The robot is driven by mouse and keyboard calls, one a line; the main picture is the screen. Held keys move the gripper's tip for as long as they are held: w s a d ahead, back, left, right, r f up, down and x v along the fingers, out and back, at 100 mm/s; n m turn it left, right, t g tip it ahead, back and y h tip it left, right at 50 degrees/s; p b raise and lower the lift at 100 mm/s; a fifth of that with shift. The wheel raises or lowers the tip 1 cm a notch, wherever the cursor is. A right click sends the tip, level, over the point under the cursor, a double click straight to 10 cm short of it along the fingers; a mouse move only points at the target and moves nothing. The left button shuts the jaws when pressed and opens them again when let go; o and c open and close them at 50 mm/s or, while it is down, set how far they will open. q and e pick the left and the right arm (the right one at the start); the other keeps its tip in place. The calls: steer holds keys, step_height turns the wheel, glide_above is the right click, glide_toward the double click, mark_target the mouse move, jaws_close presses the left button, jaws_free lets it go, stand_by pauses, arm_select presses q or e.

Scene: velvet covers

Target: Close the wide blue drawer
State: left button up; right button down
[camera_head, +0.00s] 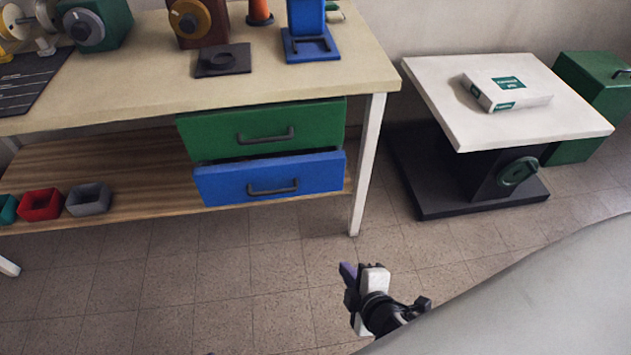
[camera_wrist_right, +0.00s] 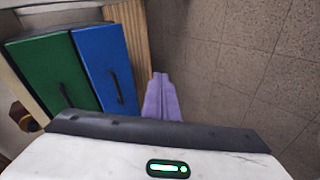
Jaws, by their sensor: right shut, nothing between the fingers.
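The wide blue drawer (camera_head: 225,184) sits under the workbench, directly below a green drawer (camera_head: 215,138). Its front has a dark bar handle (camera_head: 272,187) and stands a little forward of the green front, with a dark gap between them. In the right wrist view the blue drawer (camera_wrist_right: 98,62) shows at the left beside the green one. My right gripper (camera_head: 347,270) is low over the floor, in front and to the right of the drawer, apart from it. Its purple fingers (camera_wrist_right: 161,98) are together and empty. My left gripper is not in view.
The workbench top (camera_head: 130,90) holds several devices. Its white front leg (camera_head: 367,165) stands just right of the drawers. A lower shelf (camera_head: 110,165) carries small bins. A white-topped lift table (camera_head: 430,80) stands at the right. The floor before the drawers is clear.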

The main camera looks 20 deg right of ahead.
steer(key=w+d+f+n+t+h+b, duration=0.1)
steer(key=w+d+n+t+h+b, duration=0.2)
steer(key=w+n, duration=0.4)
steer(key=n+t+b, duration=0.4)
steer(key=n+b, duration=0.1)
steer(key=n, duration=0.8)
glide_toward(322, 162)
steer(key=shift+h, duration=0.4)
steer(key=x, duration=0.2)
steer(key=b+x, duration=0.1)
steer(key=x, duration=0.2)
steer(key=shift+a+b, duration=0.25)
steer(key=shift+b, duration=0.05)
steer(key=shift+w+d, duration=0.1)
steer(key=shift+w, duration=0.25)
steer(key=shift+w+d, duration=0.1)
steer(key=shift+w, duration=0.3)
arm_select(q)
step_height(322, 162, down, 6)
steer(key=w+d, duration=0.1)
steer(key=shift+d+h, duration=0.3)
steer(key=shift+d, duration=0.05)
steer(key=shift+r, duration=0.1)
